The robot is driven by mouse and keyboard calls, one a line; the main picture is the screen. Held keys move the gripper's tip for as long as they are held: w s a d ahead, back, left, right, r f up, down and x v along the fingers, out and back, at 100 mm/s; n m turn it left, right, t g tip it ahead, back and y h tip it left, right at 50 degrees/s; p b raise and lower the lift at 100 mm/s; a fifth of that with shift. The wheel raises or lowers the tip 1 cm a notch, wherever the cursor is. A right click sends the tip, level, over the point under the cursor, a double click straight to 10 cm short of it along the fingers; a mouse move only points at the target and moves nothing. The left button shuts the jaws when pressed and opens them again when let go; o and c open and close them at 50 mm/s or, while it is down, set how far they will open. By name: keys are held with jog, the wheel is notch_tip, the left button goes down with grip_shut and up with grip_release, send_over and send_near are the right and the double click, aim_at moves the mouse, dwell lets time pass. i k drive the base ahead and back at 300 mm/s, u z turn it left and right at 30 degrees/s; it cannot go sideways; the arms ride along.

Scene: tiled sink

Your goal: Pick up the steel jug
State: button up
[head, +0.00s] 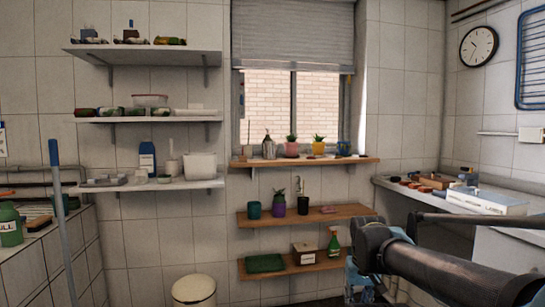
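A small grey metallic vessel (268,147), which looks like the steel jug, stands upright at the left part of the wooden window shelf (352,160). It is too small to make out a handle or spout. My arm reaches in from the lower right, in front of the right part of the room. Its dark links bend downward near the bottom of the picture, well to the right of the vessel and nearer to me. The fingers of my gripper do not show.
Two lower wooden shelves (350,212) hold pots, a box and a spray bottle (333,243). A cream bin (194,290) stands below. A counter (400,184) lies right.

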aim_at(270, 151)
jog(key=i, duration=1)
